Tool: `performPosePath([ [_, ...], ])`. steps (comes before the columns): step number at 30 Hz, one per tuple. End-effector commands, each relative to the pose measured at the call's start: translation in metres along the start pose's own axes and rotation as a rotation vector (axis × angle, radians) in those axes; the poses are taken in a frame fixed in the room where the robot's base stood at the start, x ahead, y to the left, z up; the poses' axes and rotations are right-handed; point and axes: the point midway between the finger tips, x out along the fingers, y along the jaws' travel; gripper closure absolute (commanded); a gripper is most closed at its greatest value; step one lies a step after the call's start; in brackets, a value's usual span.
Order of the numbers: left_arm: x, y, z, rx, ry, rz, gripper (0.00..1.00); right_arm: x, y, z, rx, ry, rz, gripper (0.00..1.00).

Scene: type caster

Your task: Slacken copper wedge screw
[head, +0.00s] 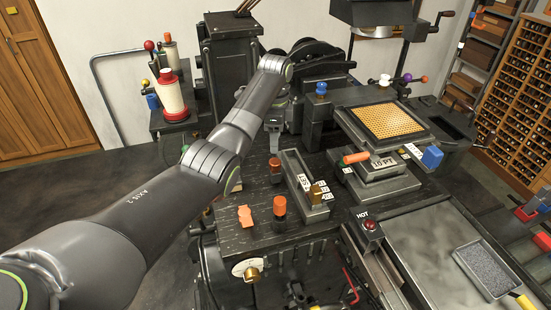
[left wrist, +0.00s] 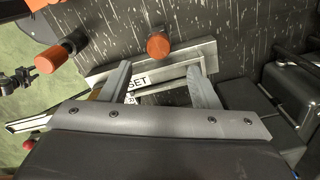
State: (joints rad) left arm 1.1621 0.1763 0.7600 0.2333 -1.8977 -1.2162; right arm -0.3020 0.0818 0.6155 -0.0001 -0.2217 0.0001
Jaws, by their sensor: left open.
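A small copper-brown knob (head: 316,194) stands on a grey slotted block (head: 296,176) with white number labels; it is the likely copper wedge screw, though no name shows on it. My left gripper (head: 273,146) is above the dark bench, behind and left of that block. In the left wrist view its fingers (left wrist: 158,82) are apart, with nothing held between them. A "SET" label (left wrist: 137,82) and a grey metal frame (left wrist: 150,60) show below the fingers. A brownish piece is partly hidden behind the left finger. My right gripper is not in view.
Orange-topped knobs (head: 279,206) (head: 275,165) stand left of the block; an orange knob (left wrist: 158,44) shows beyond the fingers. An orange-handled "10 PT" block (head: 382,165) is to the right. A hot plate (head: 420,255) lies at front right.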

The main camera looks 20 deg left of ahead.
Motion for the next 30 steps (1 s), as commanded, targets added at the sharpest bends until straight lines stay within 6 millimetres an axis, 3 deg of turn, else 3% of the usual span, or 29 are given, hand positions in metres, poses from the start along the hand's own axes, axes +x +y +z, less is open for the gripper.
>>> performPosePath([
  [4, 0.031, 0.001, 0.001, 0.000, -0.002, 0.005, 0.45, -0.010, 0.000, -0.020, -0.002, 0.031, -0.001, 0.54],
  [12, 0.070, 0.001, 0.000, 0.000, -0.001, 0.002, 0.45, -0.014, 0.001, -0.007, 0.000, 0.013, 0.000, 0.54],
  [24, 0.079, 0.000, 0.000, 0.001, -0.001, 0.000, 0.45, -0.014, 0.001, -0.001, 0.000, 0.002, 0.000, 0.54],
  [30, 0.079, 0.000, 0.000, 0.000, -0.001, 0.000, 0.69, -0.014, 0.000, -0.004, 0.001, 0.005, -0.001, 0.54],
])
